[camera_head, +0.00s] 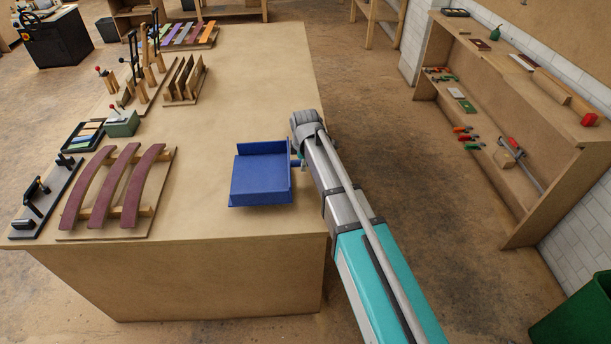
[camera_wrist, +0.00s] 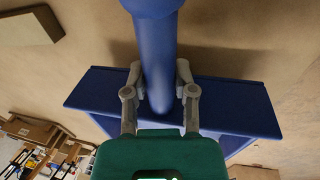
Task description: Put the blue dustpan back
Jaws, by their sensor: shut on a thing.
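The blue dustpan (camera_head: 262,178) is over the right part of the wooden workbench top (camera_head: 262,85) in the head view, with its open tray showing. I cannot tell whether it touches the bench. My gripper is hidden behind my arm's end in the head view. In the wrist view my gripper (camera_wrist: 160,85) has its two grey fingers on either side of the dustpan's round blue handle (camera_wrist: 158,55), shut on it. The wide back of the dustpan (camera_wrist: 235,100) spreads out behind the fingers.
A rack with curved dark-red strips (camera_head: 128,185) stands on the bench's left part. Clamps and wooden forms stand farther back. A shelf unit (camera_head: 500,100) with tools is along the right wall, and a green bin (camera_head: 580,315) is at lower right. The bench middle is clear.

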